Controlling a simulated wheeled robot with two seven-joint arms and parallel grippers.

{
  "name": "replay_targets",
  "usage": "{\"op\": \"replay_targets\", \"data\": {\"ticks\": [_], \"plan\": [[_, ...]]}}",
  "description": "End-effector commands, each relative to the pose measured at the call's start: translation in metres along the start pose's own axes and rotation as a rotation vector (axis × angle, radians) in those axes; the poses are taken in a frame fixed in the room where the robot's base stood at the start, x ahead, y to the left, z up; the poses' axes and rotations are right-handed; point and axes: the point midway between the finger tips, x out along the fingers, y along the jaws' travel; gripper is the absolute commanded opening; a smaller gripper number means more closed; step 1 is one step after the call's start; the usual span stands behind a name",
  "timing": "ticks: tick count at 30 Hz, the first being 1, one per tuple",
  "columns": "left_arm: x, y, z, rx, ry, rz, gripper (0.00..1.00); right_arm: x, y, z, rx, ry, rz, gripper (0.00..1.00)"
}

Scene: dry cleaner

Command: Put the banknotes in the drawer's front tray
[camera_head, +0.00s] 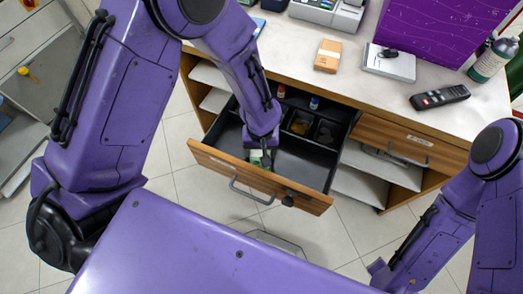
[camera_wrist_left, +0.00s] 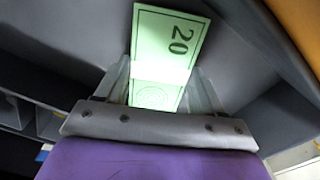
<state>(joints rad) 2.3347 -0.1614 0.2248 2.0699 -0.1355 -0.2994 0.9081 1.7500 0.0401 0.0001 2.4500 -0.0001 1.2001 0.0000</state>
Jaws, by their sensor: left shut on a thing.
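The banknotes (camera_wrist_left: 165,45) are pale green with a "20" printed on them. My left gripper (camera_wrist_left: 160,85) is shut on them, with the notes sticking out past the fingers toward the grey drawer floor. In the head view my left gripper (camera_head: 260,157) is down inside the open drawer, near its wooden front, and a bit of the green notes (camera_head: 256,154) shows there. The drawer (camera_head: 312,165) is pulled out, dark inside, with an open front tray area and small compartments at the back. My right gripper (camera_head: 385,275) is partly in view at the lower right, away from the drawer; its fingers are unclear.
The counter (camera_head: 400,100) above holds an orange-brown box (camera_head: 328,55), a white box (camera_head: 389,63), a black remote (camera_head: 440,97) and a spray bottle (camera_head: 493,60). The back compartments hold small items (camera_head: 300,122). A closed drawer (camera_head: 408,140) is to the right.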

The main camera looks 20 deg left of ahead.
Motion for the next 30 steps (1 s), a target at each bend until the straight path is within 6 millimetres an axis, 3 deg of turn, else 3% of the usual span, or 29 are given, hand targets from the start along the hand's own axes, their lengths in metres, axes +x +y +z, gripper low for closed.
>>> {"op": "replay_targets", "data": {"ticks": [10,11,12,13,23,30], "plan": [[0.004,0.000,0.000,0.001,0.001,-0.001,0.37,0.001,0.000,0.000,0.000,0.000,0.000,0.00],[0.003,0.000,0.000,0.001,0.001,0.000,0.78,0.000,0.000,0.000,0.000,0.000,0.000,0.00],[0.003,0.000,0.000,0.001,0.001,0.000,0.91,0.000,0.000,0.000,0.000,0.000,0.000,0.00],[0.003,0.000,0.000,0.001,0.001,0.000,0.94,0.000,0.000,0.000,0.000,0.000,0.000,0.00],[-0.003,0.000,-0.001,0.000,0.002,0.001,0.94,-0.001,0.000,-0.001,0.000,0.000,0.000,0.00],[-0.060,0.001,-0.002,-0.001,0.005,0.004,0.94,-0.012,0.001,-0.005,0.000,0.000,0.000,0.00]]}}
